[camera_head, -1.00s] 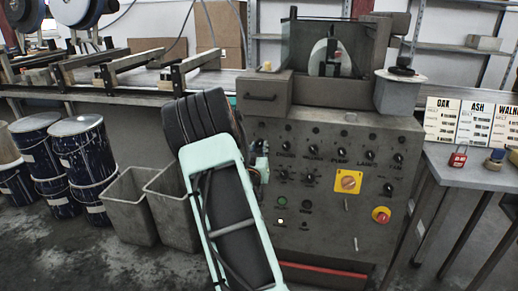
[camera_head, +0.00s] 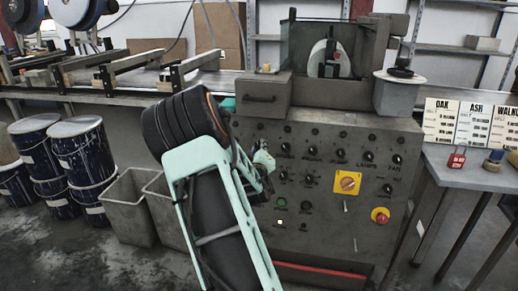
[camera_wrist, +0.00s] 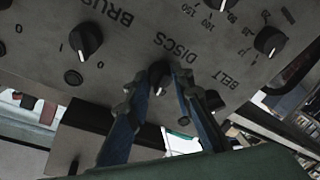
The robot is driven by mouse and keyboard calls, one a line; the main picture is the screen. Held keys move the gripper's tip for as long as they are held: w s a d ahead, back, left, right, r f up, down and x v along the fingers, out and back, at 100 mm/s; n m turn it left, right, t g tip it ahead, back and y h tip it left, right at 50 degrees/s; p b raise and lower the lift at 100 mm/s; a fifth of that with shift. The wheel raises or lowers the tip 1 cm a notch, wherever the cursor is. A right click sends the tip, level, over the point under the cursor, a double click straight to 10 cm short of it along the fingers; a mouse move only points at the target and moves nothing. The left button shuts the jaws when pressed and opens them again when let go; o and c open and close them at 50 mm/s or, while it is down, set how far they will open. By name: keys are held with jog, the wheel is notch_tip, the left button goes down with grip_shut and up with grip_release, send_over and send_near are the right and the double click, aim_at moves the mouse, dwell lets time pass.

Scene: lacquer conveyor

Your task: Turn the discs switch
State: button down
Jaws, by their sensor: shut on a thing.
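The discs switch (camera_wrist: 159,70) is a small dark knob by the word DISCS on the grey panel, which appears upside down in the wrist view. My gripper (camera_wrist: 161,79) has its two fingers on either side of this knob and is shut on it. The fingers partly cover the knob, so its exact angle is hard to tell. In the head view my gripper (camera_head: 263,163) is at the left part of the control panel (camera_head: 325,235), and my arm hides the discs switch there.
Other black knobs sit close by, one to the left (camera_wrist: 87,40) and one to the right (camera_wrist: 270,41) in the wrist view. The panel also has a yellow-plated switch (camera_head: 347,183) and a red emergency button (camera_head: 381,216). Grey bins (camera_head: 128,200) stand left of my arm.

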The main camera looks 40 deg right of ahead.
jog(key=shift+r+n+y+p, duration=0.15)
jog(key=shift+n+y+p, duration=0.2)
jog(key=shift+n, duration=1.75)
jog(key=c, duration=1.7)
grip_release()
jog(key=shift+s, duration=0.1)
jog(key=v, duration=1.1)
jog(key=shift+s+a+r, duration=0.25)
jog(key=shift+a, duration=0.1)
